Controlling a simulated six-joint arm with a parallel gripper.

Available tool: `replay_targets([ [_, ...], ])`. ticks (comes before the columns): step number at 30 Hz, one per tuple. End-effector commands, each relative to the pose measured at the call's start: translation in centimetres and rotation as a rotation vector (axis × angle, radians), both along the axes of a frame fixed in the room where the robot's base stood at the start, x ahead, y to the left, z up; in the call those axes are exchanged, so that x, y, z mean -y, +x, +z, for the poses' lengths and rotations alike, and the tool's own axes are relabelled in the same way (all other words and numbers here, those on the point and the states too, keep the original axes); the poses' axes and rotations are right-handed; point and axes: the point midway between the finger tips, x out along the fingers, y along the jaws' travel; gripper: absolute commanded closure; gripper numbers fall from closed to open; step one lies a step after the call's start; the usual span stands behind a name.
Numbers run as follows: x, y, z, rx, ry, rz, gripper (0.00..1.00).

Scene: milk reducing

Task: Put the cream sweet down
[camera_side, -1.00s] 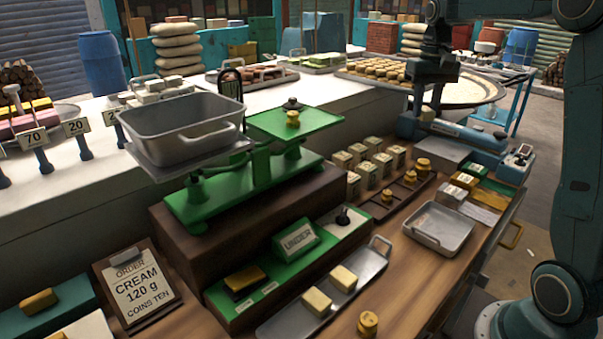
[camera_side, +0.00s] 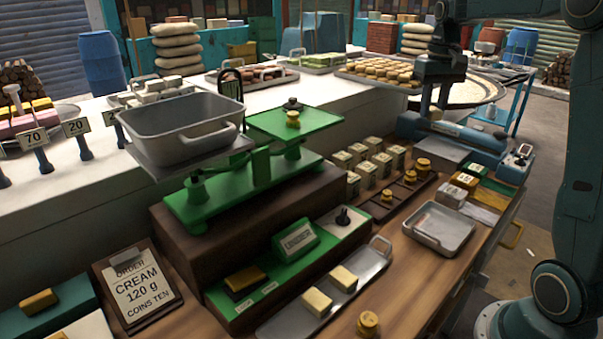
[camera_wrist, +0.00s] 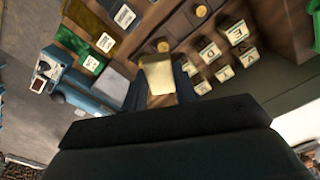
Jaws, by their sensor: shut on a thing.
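My gripper (camera_wrist: 158,92) is shut on a pale cream sweet (camera_wrist: 156,72) in the wrist view. In the side view my gripper (camera_side: 433,108) is raised over the back right of the bench, and the held sweet is hard to make out there. Two cream sweets (camera_side: 317,301) (camera_side: 344,278) lie on a long metal tray (camera_side: 283,324) at the front. A grey pan (camera_side: 185,128) sits on the left of the green balance (camera_side: 230,190). The balance's right plate (camera_side: 318,121) holds a brass weight (camera_side: 293,119). The order card (camera_side: 140,287) reads cream 120 g.
An "UNDER" sign (camera_side: 297,239) stands before the balance. Several wrapped blocks (camera_side: 367,175) and a rack of brass weights (camera_side: 410,177) stand right of it. A loose brass weight (camera_side: 368,323) stands at the front.

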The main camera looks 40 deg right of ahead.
Motion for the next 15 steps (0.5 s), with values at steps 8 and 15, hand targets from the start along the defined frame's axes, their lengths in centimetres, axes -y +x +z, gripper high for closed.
replay_targets([
  [8, -7.6, 2.3, 0.1, 0.001, -0.001, 0.277, 0.94],
  [15, -14.2, 3.0, 0.1, -0.001, 0.000, 0.526, 0.94],
])
